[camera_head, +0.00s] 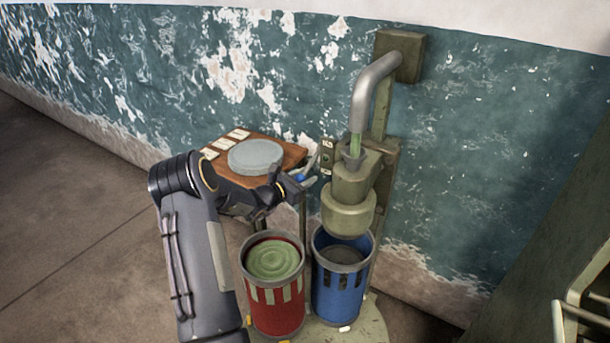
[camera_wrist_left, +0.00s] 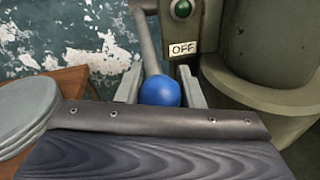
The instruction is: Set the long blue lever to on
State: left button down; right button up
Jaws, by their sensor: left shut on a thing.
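The lever has a grey shaft (camera_wrist_left: 147,40) and a round blue knob (camera_wrist_left: 160,91) in the left wrist view. The knob also shows small in the head view (camera_head: 300,178), at the left side of the green dispenser (camera_head: 349,208). My left gripper (camera_head: 302,181) is shut on the knob, with one finger on each side of it. An OFF label (camera_wrist_left: 182,49) is on the dispenser's plate, just right of the shaft. A green round lamp or button (camera_wrist_left: 182,9) sits above the label. The shaft's pivot is out of the wrist view. My right gripper is not in view.
A red bucket (camera_head: 276,313) with green liquid and a blue bucket (camera_head: 338,300) stand below the dispenser. A grey pipe (camera_head: 370,88) comes down above it. A wooden board (camera_head: 288,153) with a round grey disc (camera_head: 255,156) lies close behind my left forearm.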

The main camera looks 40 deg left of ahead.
aim_at(305, 173)
pick_arm(q)
jog(key=r+g+p, duration=0.1)
jog(key=r+p, duration=0.1)
jog(key=p, duration=0.1)
jog(key=r+g+p, duration=0.2)
jog(key=p, duration=0.2)
jog(key=s+r+g+p, duration=0.1)
jog(key=r+p, duration=0.1)
jog(key=p, duration=0.1)
jog(key=shift+n+g, duration=0.3)
jog(key=shift+n, duration=0.1)
jog(key=shift+w+r+p, duration=0.2)
jog(key=shift+r+p, duration=0.25)
jog(key=shift+p, duration=0.05)
jog(key=shift+w+r, duration=0.2)
jog(key=shift+r, duration=0.5)
jog(key=shift+w+r, duration=0.15)
jog(key=shift+r, duration=0.5)
jog(key=c, duration=1.1)
grip_release()
jog(key=shift+c, duration=0.2)
jog(key=shift+o, duration=0.7)
jog(key=shift+f, duration=0.15)
